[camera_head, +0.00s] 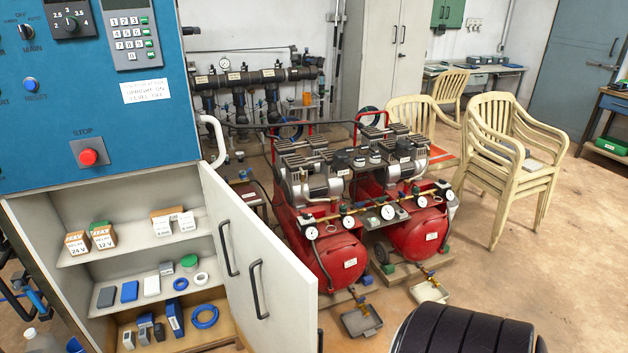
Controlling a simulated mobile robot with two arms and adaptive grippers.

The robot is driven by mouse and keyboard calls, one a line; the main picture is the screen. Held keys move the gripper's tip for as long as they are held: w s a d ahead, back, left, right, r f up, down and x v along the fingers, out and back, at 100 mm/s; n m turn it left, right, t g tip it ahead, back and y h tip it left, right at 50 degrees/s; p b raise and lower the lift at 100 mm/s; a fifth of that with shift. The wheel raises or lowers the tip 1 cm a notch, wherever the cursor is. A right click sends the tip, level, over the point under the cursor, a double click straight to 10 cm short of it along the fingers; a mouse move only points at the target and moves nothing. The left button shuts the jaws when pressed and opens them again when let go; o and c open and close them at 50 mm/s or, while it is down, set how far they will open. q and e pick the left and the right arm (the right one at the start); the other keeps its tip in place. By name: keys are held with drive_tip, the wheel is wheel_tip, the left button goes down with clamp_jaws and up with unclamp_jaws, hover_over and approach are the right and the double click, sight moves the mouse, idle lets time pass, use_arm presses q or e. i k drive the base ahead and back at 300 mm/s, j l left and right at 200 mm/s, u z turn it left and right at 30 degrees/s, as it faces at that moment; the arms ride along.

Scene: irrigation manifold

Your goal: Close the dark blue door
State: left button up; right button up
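A dull slate-blue door (575,72) stands at the far upper right, beyond the stacked chairs. A handle shows near its right side. Its top is cut off by the picture edge, and I cannot tell whether it is ajar or shut. Close on the left is a cabinet with a bright blue control panel (60,125) above open shelves. The cabinet's light grey door (262,262), with two dark handles, stands swung open toward the right. Neither of my grippers is in view.
Red compressors (335,262) stand in the middle, with small trays (361,321) on the floor before them. Stacked cream chairs (508,165) stand at the right. A black ribbed object (462,332) fills the bottom right. Floor between chairs and right workbench (612,108) is clear.

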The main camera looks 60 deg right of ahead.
sight(273, 296)
drive_tip(key=k+l, duration=0.1)
drive_tip(key=l, duration=0.85)
drive_tip(key=l+z, duration=0.1)
drive_tip(key=l, duration=0.9)
drive_tip(key=k, duration=0.05)
